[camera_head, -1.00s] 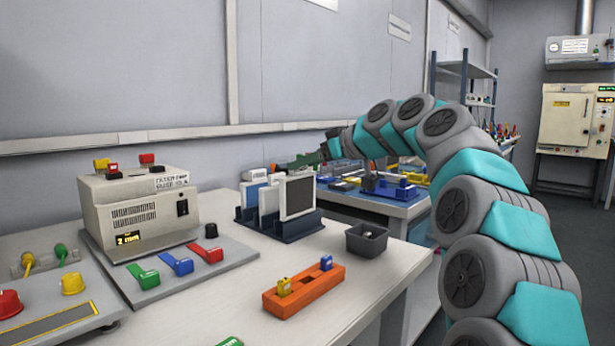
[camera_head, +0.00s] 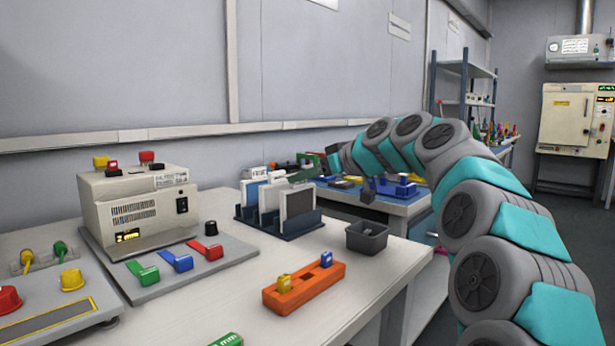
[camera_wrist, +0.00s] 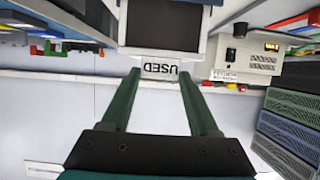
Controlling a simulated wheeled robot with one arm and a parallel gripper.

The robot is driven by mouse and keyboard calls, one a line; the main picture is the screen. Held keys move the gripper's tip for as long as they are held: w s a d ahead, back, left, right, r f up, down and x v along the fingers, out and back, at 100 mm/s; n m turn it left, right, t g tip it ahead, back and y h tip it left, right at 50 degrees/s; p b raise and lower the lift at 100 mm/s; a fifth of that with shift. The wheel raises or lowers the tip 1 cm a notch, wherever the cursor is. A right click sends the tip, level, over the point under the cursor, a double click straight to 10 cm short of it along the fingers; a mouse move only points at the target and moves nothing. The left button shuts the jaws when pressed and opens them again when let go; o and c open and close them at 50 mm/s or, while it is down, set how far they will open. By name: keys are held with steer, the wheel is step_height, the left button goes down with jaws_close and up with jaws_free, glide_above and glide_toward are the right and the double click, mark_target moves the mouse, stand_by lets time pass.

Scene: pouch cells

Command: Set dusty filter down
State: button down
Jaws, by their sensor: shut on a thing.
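The dusty filter (camera_head: 298,204) has a grey face in a pale frame. In the head view it stands upright at the right end of the dark blue rack (camera_head: 249,214), its lower edge down at the rack. I cannot tell whether it is fully seated. In the wrist view the filter (camera_wrist: 166,22) shows a dark panel and a white tab reading USED, seen upside down. My gripper (camera_wrist: 160,72) has green fingers shut on this tab.
Lighter filters stand left of it in the rack. A dark grey bin (camera_head: 367,237) and an orange holder (camera_head: 304,289) are in front to the right. A beige device (camera_head: 138,212) with coloured levers is at left. A second table (camera_head: 398,208) stands behind.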

steer(key=shift+c, duration=0.7)
jaws_free()
steer(key=v, duration=1.2)
steer(key=shift+r, duration=0.2)
